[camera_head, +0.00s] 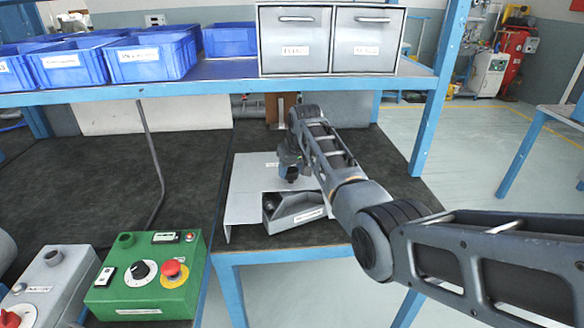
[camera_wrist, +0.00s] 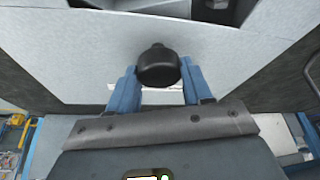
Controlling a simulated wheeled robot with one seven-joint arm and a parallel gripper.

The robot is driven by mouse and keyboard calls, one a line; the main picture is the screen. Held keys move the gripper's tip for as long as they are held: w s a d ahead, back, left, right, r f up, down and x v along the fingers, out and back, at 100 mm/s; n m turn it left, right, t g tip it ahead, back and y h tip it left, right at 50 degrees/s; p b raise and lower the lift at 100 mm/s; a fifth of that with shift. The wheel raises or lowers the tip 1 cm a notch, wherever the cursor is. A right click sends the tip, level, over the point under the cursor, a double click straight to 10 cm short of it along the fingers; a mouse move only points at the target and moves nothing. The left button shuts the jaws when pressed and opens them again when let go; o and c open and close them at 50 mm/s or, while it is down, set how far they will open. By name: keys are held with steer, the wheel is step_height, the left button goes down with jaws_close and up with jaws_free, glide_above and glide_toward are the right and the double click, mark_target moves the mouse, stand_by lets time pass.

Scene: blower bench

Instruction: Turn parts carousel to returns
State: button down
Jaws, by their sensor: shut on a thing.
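The parts carousel shows in the head view as a light grey housing (camera_head: 245,206) on the dark bench top, with a grey bin (camera_head: 297,214) in its front opening. The bin's label is too small to read. My gripper (camera_head: 292,174) is over the housing's top plate, partly hidden by my wrist. In the wrist view, my gripper's blue fingers (camera_wrist: 158,88) are shut on a black round knob (camera_wrist: 157,66). The grey plate (camera_wrist: 85,52) lies around and below the knob, and part of the opening shows at the top edge. The rest of the carousel is hidden under the plate.
A green control box (camera_head: 150,275) with a red button and a grey box (camera_head: 52,285) stand at the front left. A shelf (camera_head: 225,86) with blue bins and two grey drawers (camera_head: 329,38) hangs above the bench. The bench left of the carousel is mostly clear.

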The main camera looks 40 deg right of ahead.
steer(key=shift+w+a+m+h, duration=0.1)
steer(key=shift+m+h, duration=0.5)
steer(key=shift+m, duration=1.1)
steer(key=shift+m+g, duration=0.3)
steer(key=shift+m, duration=0.1)
steer(key=shift+c, duration=2.4)
jaws_free()
steer(key=v, duration=0.7)
steer(key=shift+r, duration=0.35)
steer(key=shift+a, duration=0.15)
